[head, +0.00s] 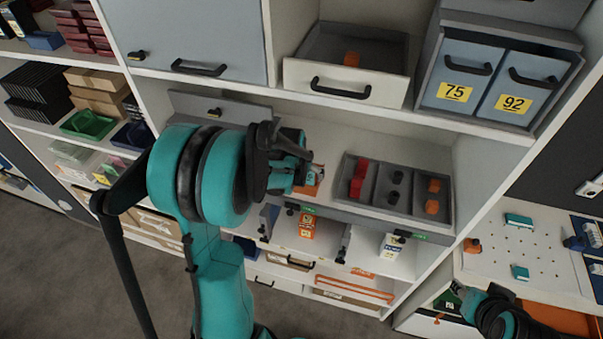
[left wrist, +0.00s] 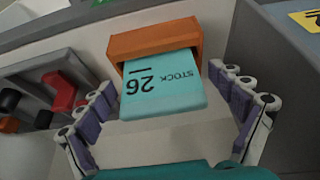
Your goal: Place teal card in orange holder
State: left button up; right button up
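The orange holder (left wrist: 155,42) stands at the back in the left wrist view, its opening facing me. My left gripper (left wrist: 165,90) is open, one finger on each side of the card with gaps between. In the head view my left gripper (head: 303,172) is on the shelf beside the orange holder (head: 312,189), which it partly hides. My right gripper (head: 478,303) is at the bottom right; its fingers are not clear.
A grey divided tray (head: 395,190) with red, dark and orange pieces sits on the shelf, right of the left gripper. An open drawer (head: 345,85) and grey bins marked 75 and 92 (head: 490,85) are above. A workbench (head: 525,250) stands at right.

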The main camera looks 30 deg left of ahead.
pick_arm(q)
jog(key=shift+r, duration=0.1)
jog(key=shift+s+r+p, duration=0.1)
jog(key=shift+r+p, duration=0.2)
jog(key=v, duration=1.1)
jog(key=s+d+r+m+t+h, duration=0.1)
jog(key=s+d+r+m+t, duration=0.1)
jog(key=s+d, duration=1.2)
jog(key=shift+s+d+m+t, duration=0.25)
jog(key=shift+s+m+t, duration=0.1)
jog(key=shift+m+t, duration=0.05)
jog(key=shift+r, duration=0.1)
